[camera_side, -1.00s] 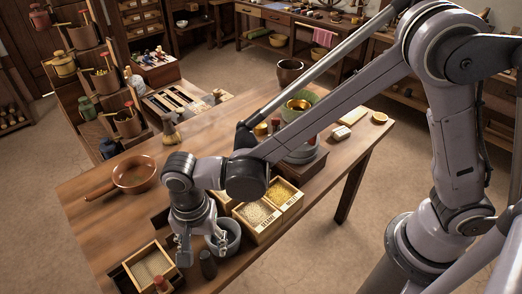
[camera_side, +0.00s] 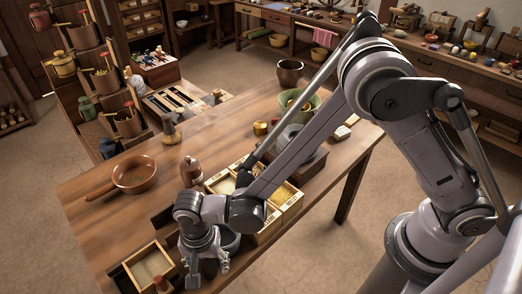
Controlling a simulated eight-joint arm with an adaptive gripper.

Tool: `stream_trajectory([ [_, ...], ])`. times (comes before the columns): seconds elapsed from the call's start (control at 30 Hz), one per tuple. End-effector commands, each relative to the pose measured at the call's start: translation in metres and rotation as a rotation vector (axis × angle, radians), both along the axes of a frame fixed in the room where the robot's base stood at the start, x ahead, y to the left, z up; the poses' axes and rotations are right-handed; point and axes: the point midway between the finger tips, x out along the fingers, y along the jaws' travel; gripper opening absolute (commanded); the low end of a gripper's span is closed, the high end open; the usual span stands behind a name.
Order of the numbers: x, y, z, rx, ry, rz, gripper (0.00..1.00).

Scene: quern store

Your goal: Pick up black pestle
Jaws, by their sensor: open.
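My gripper (camera_side: 208,274) is low at the table's front edge, pointing down, with its two fingers apart. A small dark piece (camera_side: 208,267), probably the black pestle, shows between the fingers, mostly hidden by them and my wrist. I cannot tell whether the fingers touch it.
A grey bowl (camera_side: 232,243) is mostly hidden right behind my gripper. A box of pale grain (camera_side: 151,265) stands to the left. Boxes of grain (camera_side: 287,194) stand to the right. A brown pan (camera_side: 134,174) and a brown bottle (camera_side: 190,170) stand farther back.

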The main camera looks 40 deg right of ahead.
Motion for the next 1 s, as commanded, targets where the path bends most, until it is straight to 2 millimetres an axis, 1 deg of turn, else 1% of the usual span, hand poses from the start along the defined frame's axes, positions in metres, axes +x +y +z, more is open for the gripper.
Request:
stream_trajectory([
  [0.1, 0.000, 0.000, 0.000, 0.000, 0.000, 0.000, 0.60],
  [0.17, 0.000, 0.000, 0.000, 0.000, 0.000, 0.000, 0.43],
  [0.2, 0.000, 0.000, 0.000, 0.000, 0.000, 0.000, 0.31],
  [0.27, 0.000, 0.000, 0.000, 0.000, 0.000, 0.000, 0.14],
  [0.3, 0.000, 0.000, 0.000, 0.000, 0.000, 0.000, 0.02],
  [0.33, 0.000, 0.000, 0.000, 0.000, 0.000, 0.000, 0.01],
  [0.67, 0.000, 0.000, 0.003, 0.000, 0.000, 0.000, 0.00],
  [0.77, 0.000, 0.000, 0.011, 0.000, 0.000, 0.000, 0.00],
  [0.87, 0.000, 0.000, 0.024, 0.000, 0.000, 0.000, 0.00],
  [1.0, 0.000, 0.000, 0.049, 0.000, 0.000, 0.000, 0.00],
])
